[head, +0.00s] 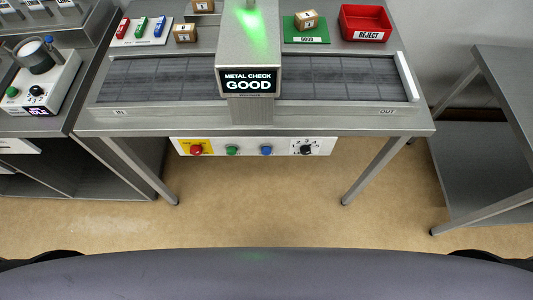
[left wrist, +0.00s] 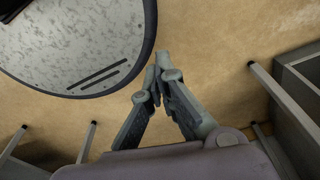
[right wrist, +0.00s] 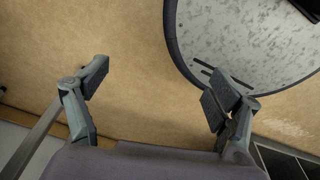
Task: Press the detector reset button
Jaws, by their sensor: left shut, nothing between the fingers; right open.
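A white control panel (head: 318,146) hangs under the front edge of the metal detector table. It carries a red button on a yellow plate (head: 196,149), a green button (head: 232,150), a blue button (head: 266,150) and a black rotary knob (head: 306,149). The small labels are too small to read, so I cannot tell by text which is the detector reset. The detector screen (head: 249,82) reads "METAL CHECK GOOD". My left gripper (left wrist: 161,68) is shut and empty above the floor. My right gripper (right wrist: 158,84) is open and empty above the floor. Neither gripper shows in the head view.
A conveyor (head: 160,80) runs through the hood. Behind it are test wands (head: 142,28), small boxes (head: 185,33), a green pad (head: 318,37) and a red reject bin (head: 366,24). Another machine (head: 38,80) stands left, a grey table (head: 500,120) right. Floor before the panel is clear.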

